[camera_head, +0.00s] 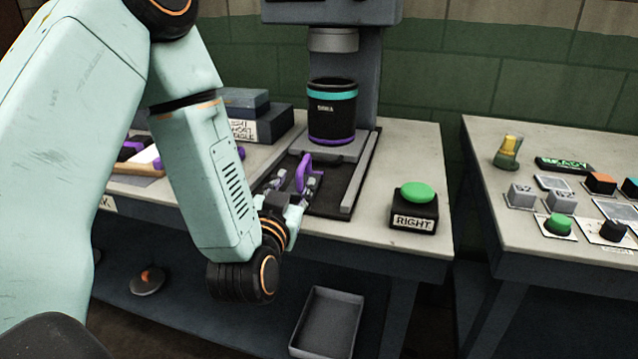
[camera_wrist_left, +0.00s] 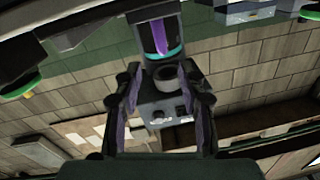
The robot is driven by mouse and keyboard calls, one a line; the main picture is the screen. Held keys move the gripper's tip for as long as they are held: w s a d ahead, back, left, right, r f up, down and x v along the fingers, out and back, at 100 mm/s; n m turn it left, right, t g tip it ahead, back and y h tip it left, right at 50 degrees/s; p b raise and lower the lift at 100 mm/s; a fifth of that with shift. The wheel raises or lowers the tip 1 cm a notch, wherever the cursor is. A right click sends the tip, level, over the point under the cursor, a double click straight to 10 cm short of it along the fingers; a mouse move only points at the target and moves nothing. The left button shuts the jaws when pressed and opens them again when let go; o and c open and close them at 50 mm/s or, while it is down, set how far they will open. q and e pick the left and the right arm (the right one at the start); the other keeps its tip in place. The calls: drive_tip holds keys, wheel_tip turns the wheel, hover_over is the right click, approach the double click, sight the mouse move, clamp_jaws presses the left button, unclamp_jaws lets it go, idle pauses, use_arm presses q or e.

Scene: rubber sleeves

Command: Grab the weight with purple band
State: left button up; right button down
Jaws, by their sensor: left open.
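A black cylinder (camera_head: 332,115) with a teal band near its top and a purple band at its base stands upright on the press plate. It is the only purple-banded body I can make out, and its label is too small to read. It also shows in the left wrist view (camera_wrist_left: 172,28), upside down. My left gripper (camera_head: 300,183) is open, low in front of the cylinder and apart from it. Its purple-lined fingers frame the left wrist view (camera_wrist_left: 163,88), with nothing gripped. A purple upright shape (camera_head: 303,172) shows by the fingertips; I cannot tell whether it is separate. My right gripper is out of view.
The press (camera_head: 330,38) rises above the cylinder. A green button (camera_head: 417,193) on a box marked RIGHT stands to the right. Dark boxes (camera_head: 252,118) lie behind my left arm. A grey tray (camera_head: 327,322) sits below. A second table (camera_head: 520,220) carries controls.

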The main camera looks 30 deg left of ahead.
sight(299, 172)
use_arm(q)
drive_tip(key=x, duration=0.2)
drive_tip(key=b+x, duration=0.1)
drive_tip(key=x, duration=0.4)
drive_tip(key=shift+a+f+b, duration=0.25)
drive_tip(key=shift+a+b, duration=0.15)
drive_tip(key=shift+w, duration=0.35)
drive_tip(key=shift+s, duration=0.1)
drive_tip(key=shift+c, duration=0.8)
clamp_jaws()
drive_tip(key=shift+r, duration=0.15)
